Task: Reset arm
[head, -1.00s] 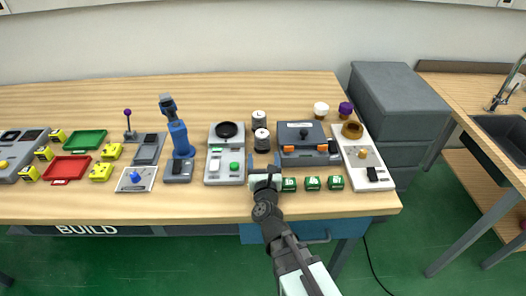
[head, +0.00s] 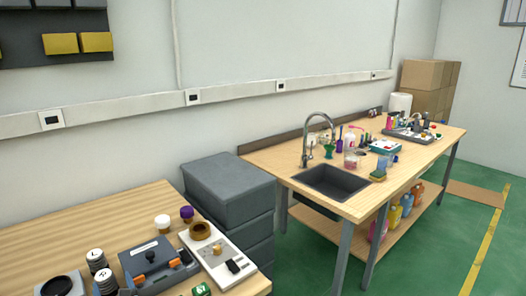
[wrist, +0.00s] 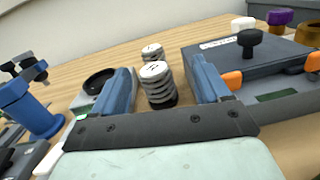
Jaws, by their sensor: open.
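My gripper (wrist: 163,86) shows in the wrist view with its two blue fingers spread apart and nothing held between them. Beyond the gap stand two ribbed black and white cylinders (wrist: 158,84). A dark grey device (wrist: 225,57) with a black knob and orange clips sits to the right of the fingers. A blue upright press (wrist: 28,108) stands at the left. In the head view the arm is out of frame. The grey device also shows there (head: 148,258), at the bottom on the wooden bench.
In the head view, grey stacked boxes (head: 228,190) stand beside the bench. A second bench with a sink (head: 335,182), tap and several bottles is further right. A white panel (head: 218,252) with a brown ring lies near the first bench's corner.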

